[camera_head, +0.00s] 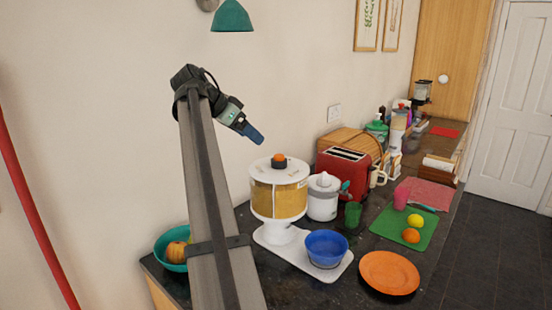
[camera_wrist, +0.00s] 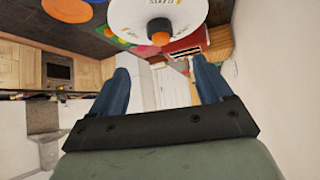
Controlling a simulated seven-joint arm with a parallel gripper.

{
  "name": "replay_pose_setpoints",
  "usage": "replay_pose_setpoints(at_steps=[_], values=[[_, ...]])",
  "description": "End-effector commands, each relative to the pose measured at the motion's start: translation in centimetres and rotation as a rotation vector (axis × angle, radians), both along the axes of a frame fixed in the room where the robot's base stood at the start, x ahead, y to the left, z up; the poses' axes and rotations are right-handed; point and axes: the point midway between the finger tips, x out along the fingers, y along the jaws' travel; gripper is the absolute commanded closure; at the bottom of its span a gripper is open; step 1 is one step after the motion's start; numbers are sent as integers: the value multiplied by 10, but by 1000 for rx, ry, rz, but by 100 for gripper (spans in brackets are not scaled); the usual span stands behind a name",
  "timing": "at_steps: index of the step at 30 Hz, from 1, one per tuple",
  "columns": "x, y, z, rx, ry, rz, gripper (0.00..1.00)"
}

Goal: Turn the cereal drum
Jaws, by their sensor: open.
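The cereal drum (camera_head: 278,199) is a clear cylinder of yellow cereal with a white lid and white base. An orange knob (camera_head: 279,159) sits on top of its lid. A blue bowl (camera_head: 326,247) stands on the dispenser's white base plate, right of the drum. My gripper (camera_head: 256,137) is open and empty, above and to the left of the drum, apart from it. In the wrist view the white lid (camera_wrist: 183,12) and orange knob (camera_wrist: 160,38) show beyond my two blue fingers (camera_wrist: 162,88), at the top middle.
A white juicer (camera_head: 322,203) and red toaster (camera_head: 345,167) stand close behind the drum on the right. A teal bowl of fruit (camera_head: 166,248) is at the left end. An orange plate (camera_head: 389,273) lies front right. A teal lamp (camera_head: 232,17) hangs above; the air over the drum is free.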

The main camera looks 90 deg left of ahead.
Motion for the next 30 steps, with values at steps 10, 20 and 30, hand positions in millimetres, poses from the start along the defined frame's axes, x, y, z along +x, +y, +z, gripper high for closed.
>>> replay_pose_setpoints(at_steps=[10, 20, 30], values=[[21, 13, -27, -1, -1, 0, 21], [57, 33, -67, -1, 0, 1, 21], [79, 46, -93, -1, 0, 1, 21]])
